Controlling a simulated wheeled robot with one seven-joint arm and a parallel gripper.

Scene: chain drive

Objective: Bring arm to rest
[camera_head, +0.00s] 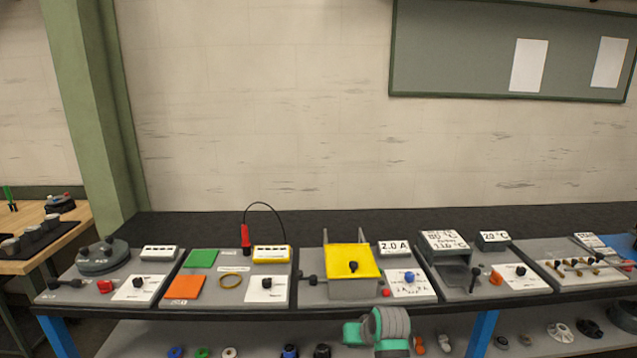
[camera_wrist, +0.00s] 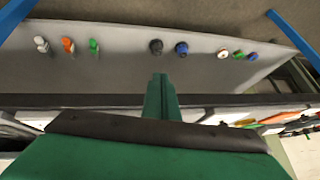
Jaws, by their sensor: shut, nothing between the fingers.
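My gripper (camera_wrist: 160,78) shows in the wrist view as dark green fingers closed together at the middle of the picture, with nothing between them. In the wrist view it appears in front of the bench's lower shelf (camera_wrist: 110,70), apart from the parts on it. In the head view, a green and grey part of my arm (camera_head: 385,328) shows at the bottom, in front of the bench's front edge. The fingertips cannot be made out in the head view.
A dark bench (camera_head: 200,222) carries several grey stations, including one with a yellow cover (camera_head: 352,262). Small knobs and parts stand on the lower shelf, including a blue one (camera_wrist: 181,49) and a black one (camera_wrist: 155,47). A wooden table (camera_head: 30,218) stands at left.

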